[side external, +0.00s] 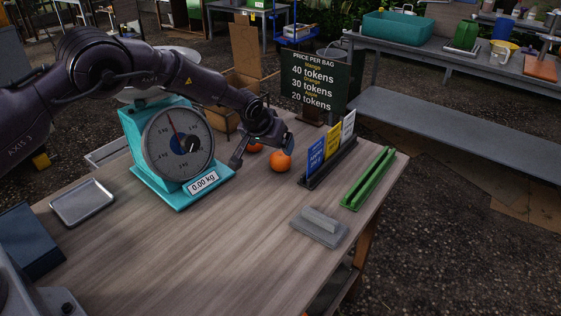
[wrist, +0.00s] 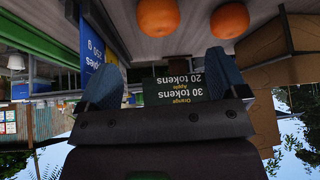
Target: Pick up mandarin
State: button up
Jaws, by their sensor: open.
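Two round orange fruits, which look like mandarins, are on the wooden table. The nearer mandarin (side external: 281,162) sits clear beside my gripper (side external: 263,153) in the side view. The farther mandarin (side external: 256,148) is partly hidden behind my gripper. In the wrist view, which is upside down, both show at the top edge, one mandarin (wrist: 158,16) near the middle and one mandarin (wrist: 228,19) to its right. My gripper (wrist: 164,80) has its two blue fingers spread, with nothing between them. It is apart from both fruits in the wrist view.
A turquoise scale (side external: 160,190) reading 0.00 kg stands left of my gripper. A black price sign (side external: 313,85) stands behind, and a rack of coloured cards (side external: 328,163) to the right. A green rail (side external: 368,180), grey block (side external: 319,228) and metal tray (side external: 83,203) lie on the table. The front middle is clear.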

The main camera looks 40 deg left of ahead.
aim_at(279, 157)
jog(key=shift+x, duration=4.85)
jog(key=shift+s+f, duration=0.1)
jog(key=shift+s, duration=0.05)
jog(key=shift+d, duration=0.1)
jog(key=c, duration=1.1)
